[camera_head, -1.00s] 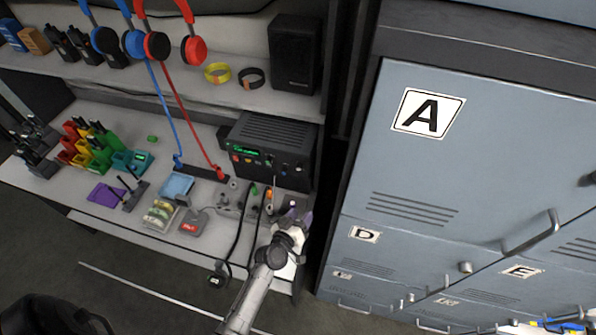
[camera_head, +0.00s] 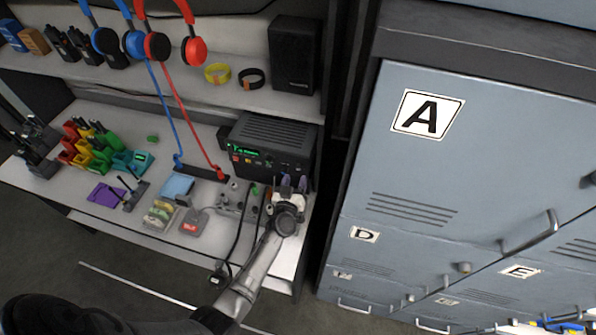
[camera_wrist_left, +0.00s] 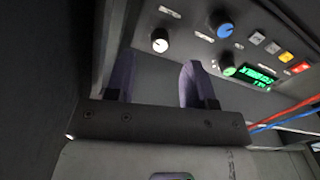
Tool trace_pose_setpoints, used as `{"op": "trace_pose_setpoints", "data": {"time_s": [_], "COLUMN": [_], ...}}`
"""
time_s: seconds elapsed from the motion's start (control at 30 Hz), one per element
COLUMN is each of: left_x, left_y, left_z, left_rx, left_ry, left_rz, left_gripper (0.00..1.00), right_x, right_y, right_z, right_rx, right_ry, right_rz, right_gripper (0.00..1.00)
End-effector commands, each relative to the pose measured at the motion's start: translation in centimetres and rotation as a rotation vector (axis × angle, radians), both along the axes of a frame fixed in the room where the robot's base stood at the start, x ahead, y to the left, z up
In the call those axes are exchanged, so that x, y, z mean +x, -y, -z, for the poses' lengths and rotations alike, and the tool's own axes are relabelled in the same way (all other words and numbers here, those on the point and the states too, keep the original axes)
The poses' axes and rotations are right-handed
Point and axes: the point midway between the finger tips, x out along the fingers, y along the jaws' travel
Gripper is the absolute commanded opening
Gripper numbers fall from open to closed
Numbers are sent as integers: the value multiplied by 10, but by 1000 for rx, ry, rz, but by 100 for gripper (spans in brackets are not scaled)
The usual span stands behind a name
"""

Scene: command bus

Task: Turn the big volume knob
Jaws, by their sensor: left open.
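The black radio unit (camera_head: 273,131) stands at the right end of the desk, with a lit green display on its front. In the left wrist view its panel (camera_wrist_left: 185,65) shows a white knob (camera_wrist_left: 160,40), a blue knob (camera_wrist_left: 223,27) and a green knob (camera_wrist_left: 227,66). I cannot tell which one is the big volume knob. My left gripper (camera_head: 293,182) is open with its purple fingers just before the lower right of the panel. In the left wrist view the gripper (camera_wrist_left: 156,78) has the white knob roughly between and beyond its fingertips, with nothing held.
Below the radio are small plugs, and black cables (camera_head: 238,235) hang off the desk edge. Blue and red headphones (camera_head: 192,48) hang on the left, their cords reaching the desk. A speaker (camera_head: 293,53) sits on the shelf above. Grey lockers (camera_head: 480,170) stand close on the right.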

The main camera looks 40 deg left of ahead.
Motion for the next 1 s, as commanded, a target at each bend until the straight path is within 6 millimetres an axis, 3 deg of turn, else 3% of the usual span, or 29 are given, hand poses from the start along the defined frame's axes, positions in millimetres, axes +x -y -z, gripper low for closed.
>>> {"op": "trace_pose_setpoints", "data": {"time_s": [0.3,0.77,1.0], "left_x": [34,41,41], "left_y": [-15,-18,-18], "left_z": [1,0,0], "left_rx": [-1,-1,-1], "left_ry": [1,0,0], "left_rz": [1,0,0], "left_gripper": [49,49,28], "right_x": [0,0,0], "right_y": [2,0,-1], "right_z": [5,5,5], "right_rx": [-7,0,4], "right_ry": [0,0,0], "right_rz": [-4,0,3], "right_gripper": [43,43,43]}}
